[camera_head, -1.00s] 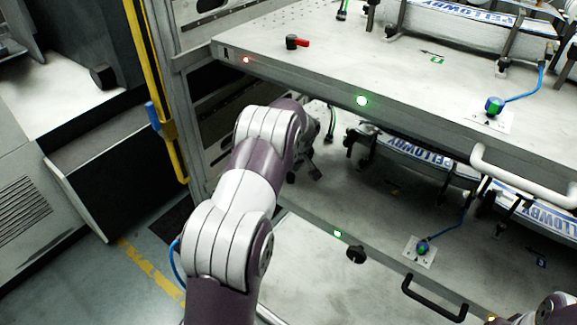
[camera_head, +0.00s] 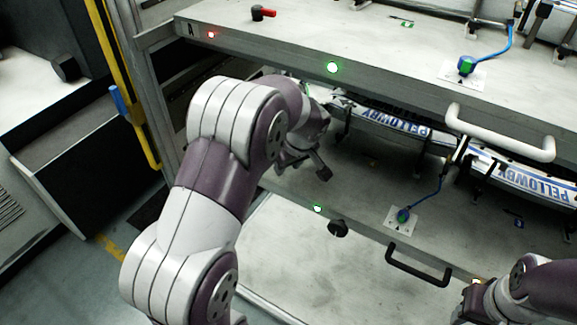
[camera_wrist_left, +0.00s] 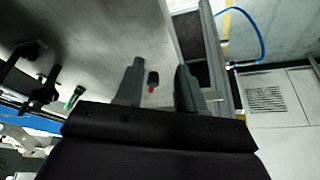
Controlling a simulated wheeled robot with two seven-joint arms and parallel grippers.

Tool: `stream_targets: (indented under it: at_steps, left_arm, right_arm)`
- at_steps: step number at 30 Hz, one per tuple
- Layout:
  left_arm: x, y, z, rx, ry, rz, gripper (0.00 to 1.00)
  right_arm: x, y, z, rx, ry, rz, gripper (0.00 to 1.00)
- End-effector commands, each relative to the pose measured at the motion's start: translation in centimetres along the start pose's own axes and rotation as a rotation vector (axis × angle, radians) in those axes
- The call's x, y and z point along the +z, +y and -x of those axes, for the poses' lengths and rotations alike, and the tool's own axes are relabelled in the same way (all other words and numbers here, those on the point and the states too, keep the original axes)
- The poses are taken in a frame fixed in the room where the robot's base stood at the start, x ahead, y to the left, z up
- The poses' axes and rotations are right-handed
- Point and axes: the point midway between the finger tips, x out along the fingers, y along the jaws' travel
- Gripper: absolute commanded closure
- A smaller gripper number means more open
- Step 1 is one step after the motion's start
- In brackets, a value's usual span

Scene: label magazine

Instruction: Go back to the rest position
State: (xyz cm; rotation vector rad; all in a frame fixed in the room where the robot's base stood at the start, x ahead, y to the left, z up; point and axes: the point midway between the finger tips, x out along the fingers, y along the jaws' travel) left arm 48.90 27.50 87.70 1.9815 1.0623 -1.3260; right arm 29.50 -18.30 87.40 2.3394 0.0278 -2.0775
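My left arm crosses the middle of the head view, its elbow bent in front of the rack. My left gripper (camera_head: 316,165) is at the opening between the upper and lower shelves, partly hidden behind its own wrist. In the left wrist view, the two fingers of the left gripper (camera_wrist_left: 160,80) stand apart with nothing held between them. A small black and red knob (camera_wrist_left: 152,81) shows beyond the gap, on the shelf surface. My right arm shows at the lower right corner of the head view; its gripper cannot be made out.
The lower shelf has a black handle (camera_head: 418,265) and a black knob (camera_head: 338,228). A yellow post (camera_head: 120,85) stands left.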

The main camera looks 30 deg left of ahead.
Motion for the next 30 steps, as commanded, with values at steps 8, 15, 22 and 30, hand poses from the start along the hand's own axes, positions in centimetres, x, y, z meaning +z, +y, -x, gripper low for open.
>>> stream_targets:
  at_steps: [8,15,22,30]
  left_arm:
    - [0.3,0.0,0.2,0.0,0.001,0.0,0.62]
    - [0.2,0.0,0.1,0.0,0.001,-0.003,0.62]
    - [3.6,-1.3,-0.3,0.031,-0.087,-0.399,0.62]
    - [11.8,-9.2,12.6,0.22,-0.256,-0.971,0.62]
  right_arm:
    - [0.0,0.0,0.0,0.0,0.0,0.0,0.57]
    - [0.0,0.0,0.0,0.0,0.0,0.0,0.57]
    - [0.0,0.0,0.1,0.0,0.0,0.0,0.57]
    - [-1.0,0.0,8.6,0.0,0.001,0.0,0.57]
